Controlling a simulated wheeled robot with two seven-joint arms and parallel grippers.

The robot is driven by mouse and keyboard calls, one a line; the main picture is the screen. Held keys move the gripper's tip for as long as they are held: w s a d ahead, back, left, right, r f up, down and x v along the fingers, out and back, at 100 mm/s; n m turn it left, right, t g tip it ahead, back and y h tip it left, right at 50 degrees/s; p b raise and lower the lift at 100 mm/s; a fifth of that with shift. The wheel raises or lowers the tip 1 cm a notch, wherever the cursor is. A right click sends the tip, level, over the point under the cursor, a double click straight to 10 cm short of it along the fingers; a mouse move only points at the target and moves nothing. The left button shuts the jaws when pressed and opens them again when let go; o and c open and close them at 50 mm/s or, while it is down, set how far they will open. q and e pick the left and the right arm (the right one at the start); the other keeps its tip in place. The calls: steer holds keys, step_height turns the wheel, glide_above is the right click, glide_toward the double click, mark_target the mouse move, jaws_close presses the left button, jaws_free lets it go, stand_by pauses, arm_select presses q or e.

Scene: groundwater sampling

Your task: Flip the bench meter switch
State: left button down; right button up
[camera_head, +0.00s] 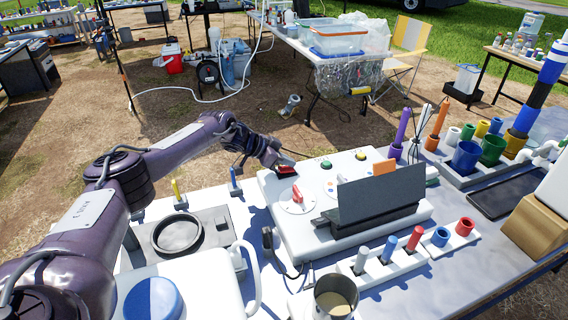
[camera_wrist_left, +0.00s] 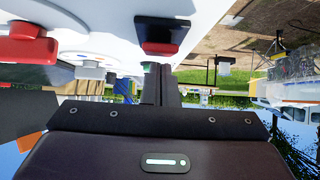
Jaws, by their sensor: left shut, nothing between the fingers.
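The bench meter (camera_head: 275,213) is a white box on the table, with a dark folded panel standing on it. Its red switch (camera_head: 287,170) in a black frame is at the far left corner of its top. The switch also shows in the left wrist view (camera_wrist_left: 160,34) at the upper middle. My left gripper (camera_head: 281,160) is shut and empty, its fingertips right beside the switch. In the left wrist view its closed fingers (camera_wrist_left: 160,72) point at the switch's edge. I cannot tell if they touch it. My right gripper is not in view.
A red knob (camera_head: 297,194) on a white dial, a green button (camera_head: 326,164) and a yellow button (camera_head: 360,155) share the meter's top. A white rack (camera_head: 380,270) with coloured plugs and a metal cup (camera_head: 335,300) stand in front. Coloured tubes stand at the right.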

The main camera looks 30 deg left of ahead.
mark_target(286, 167)
arm_select(q)
steer(key=shift+r, duration=0.1)
steer(key=r+p, duration=0.4)
steer(key=shift+w+d+r, duration=0.25)
steer(key=shift+d+r, duration=0.05)
steer(key=shift+r, duration=0.05)
steer(key=shift+s+a+r+b, duration=0.3)
steer(key=shift+a+b, duration=0.15)
steer(key=s+a+r+b, duration=0.1)
steer(key=s+a+r, duration=0.1)
steer(key=r, duration=0.5)
steer(key=shift+s+a+b, duration=0.4)
steer(key=shift+s, duration=0.4)
